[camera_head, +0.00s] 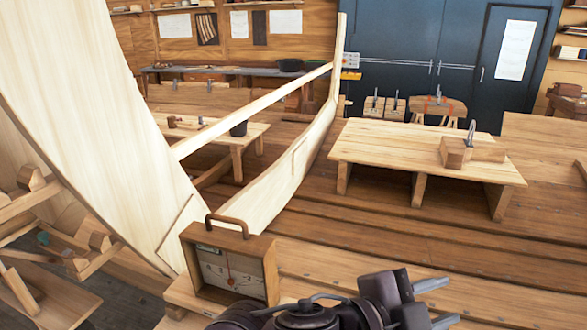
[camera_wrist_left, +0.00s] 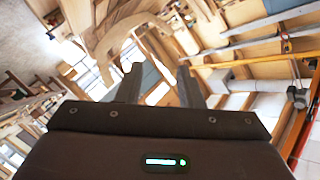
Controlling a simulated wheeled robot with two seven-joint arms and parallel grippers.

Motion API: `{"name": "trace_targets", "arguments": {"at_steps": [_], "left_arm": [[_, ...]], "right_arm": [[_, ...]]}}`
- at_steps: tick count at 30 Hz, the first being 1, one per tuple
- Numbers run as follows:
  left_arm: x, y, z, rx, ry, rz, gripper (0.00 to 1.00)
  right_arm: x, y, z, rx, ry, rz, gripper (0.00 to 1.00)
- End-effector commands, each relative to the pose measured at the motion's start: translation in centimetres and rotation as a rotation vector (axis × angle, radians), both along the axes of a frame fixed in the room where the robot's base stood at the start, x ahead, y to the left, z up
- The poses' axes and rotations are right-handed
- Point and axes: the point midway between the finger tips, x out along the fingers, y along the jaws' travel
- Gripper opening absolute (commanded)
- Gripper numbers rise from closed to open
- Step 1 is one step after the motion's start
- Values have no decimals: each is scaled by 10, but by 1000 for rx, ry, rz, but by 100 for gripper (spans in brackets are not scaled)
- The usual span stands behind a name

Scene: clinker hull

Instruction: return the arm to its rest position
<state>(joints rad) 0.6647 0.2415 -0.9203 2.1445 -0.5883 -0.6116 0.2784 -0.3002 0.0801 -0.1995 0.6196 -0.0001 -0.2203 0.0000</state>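My left gripper (camera_head: 440,303) is at the bottom of the head view, right of centre, with its two grey fingers pointing right. The fingers are apart with nothing between them. The left wrist view also shows the gripper (camera_wrist_left: 160,82), its fingers spread and empty. My dark left arm comes in along the bottom edge of the head view. It is apart from the wooden hull (camera_head: 95,110). My right gripper is in neither view.
A wooden box with a dial (camera_head: 232,272) and a handle stands close left of my arm. A low wooden table (camera_head: 400,145) with a block and clamp (camera_head: 462,150) stands beyond the gripper. Plank floor lies between. A dark blue cabinet (camera_head: 410,50) is at the back.

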Motion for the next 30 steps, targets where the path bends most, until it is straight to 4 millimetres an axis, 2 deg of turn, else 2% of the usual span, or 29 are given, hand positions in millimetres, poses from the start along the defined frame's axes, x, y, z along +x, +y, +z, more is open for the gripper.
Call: {"name": "trace_targets", "arguments": {"at_steps": [2, 5, 8, 11, 12, 15, 18, 24, 30], "left_arm": [[24, 27, -4, -61, 108, 159, 34], [54, 71, -22, -98, 246, 366, 34], [75, 124, -56, -100, 404, 578, 34], [79, 184, -102, -70, 580, 787, 34], [76, 207, -122, -50, 648, 864, 34], [58, 259, -166, 11, 807, 1029, 34], [35, 298, -199, 67, 932, 1151, 34], [-15, 352, -242, 169, 1121, 1318, 34], [-65, 392, -270, 262, 1278, 1444, 34]], "right_arm": [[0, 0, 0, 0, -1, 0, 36], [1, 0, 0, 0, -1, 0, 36], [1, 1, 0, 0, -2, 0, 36], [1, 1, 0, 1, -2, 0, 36], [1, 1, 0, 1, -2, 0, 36], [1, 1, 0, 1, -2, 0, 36], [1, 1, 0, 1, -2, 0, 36], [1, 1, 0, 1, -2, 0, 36], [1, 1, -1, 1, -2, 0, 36]]}}
